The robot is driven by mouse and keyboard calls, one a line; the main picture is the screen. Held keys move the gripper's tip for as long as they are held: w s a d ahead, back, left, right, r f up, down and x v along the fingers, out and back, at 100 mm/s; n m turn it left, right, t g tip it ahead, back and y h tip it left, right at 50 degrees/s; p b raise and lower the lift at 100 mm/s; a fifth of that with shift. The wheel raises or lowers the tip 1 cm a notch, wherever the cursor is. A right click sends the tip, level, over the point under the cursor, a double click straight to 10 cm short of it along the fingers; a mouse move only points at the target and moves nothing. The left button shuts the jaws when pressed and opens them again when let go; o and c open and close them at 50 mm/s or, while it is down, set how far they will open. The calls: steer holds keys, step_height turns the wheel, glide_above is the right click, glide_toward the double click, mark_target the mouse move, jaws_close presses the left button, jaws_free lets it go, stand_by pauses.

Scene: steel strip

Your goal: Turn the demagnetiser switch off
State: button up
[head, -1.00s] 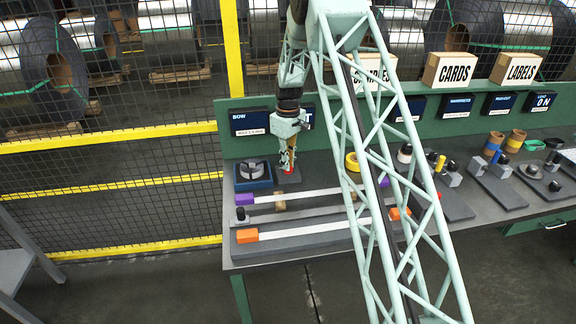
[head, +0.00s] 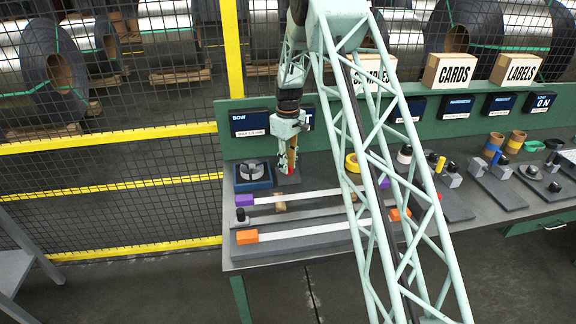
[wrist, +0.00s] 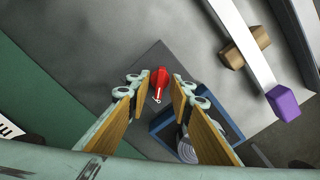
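The demagnetiser switch appears to be the red knob (wrist: 159,77) with a pale pointer, on a dark grey plate (wrist: 146,62) in the wrist view. In the head view a bit of red (head: 291,171) shows at my fingertips, above the plate (head: 287,183). My gripper (wrist: 157,93) is open, with a wood-faced finger on each side of the knob in the picture. Neither finger visibly touches it, and the height gap cannot be told. In the head view my gripper (head: 287,168) points down over the plate at the bench's left part.
A blue tray (head: 242,183) with a round grey part stands just left of the plate. White strips with purple (head: 244,200) and orange (head: 246,236) end blocks lie in front.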

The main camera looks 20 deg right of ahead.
step_height(320, 180, up, 12)
stand_by(0.9)
stand_by(0.5)
steer(key=s+a+r+m+t+b, duration=0.1)
steer(key=s+a+r, duration=0.3)
steer(key=s+r, duration=0.45)
steer(key=s+a+r+m+b, duration=0.1)
steer(key=s+a+r+b, duration=0.1)
steer(key=s+a+r, duration=0.5)
steer(key=s+a+r+m+t+b, duration=0.1)
steer(key=s+a+r, duration=0.1)
steer(key=s+r, duration=0.8)
steer(key=s+a+f+b, duration=0.1)
steer(key=s+a, duration=0.1)
steer(key=s, duration=1)
steer(key=s+a+f+m+t+b, duration=0.1)
steer(key=s+a, duration=0.1)
steer(key=s, duration=1)
steer(key=s+a+f+m+t+b, duration=0.1)
steer(key=s+a, duration=0.1)
steer(key=s, duration=0.9)
steer(key=shift+s+a+f+b, duration=0.2)
steer(key=shift+s+a+b, duration=0.1)
steer(key=shift+s, duration=0.1)
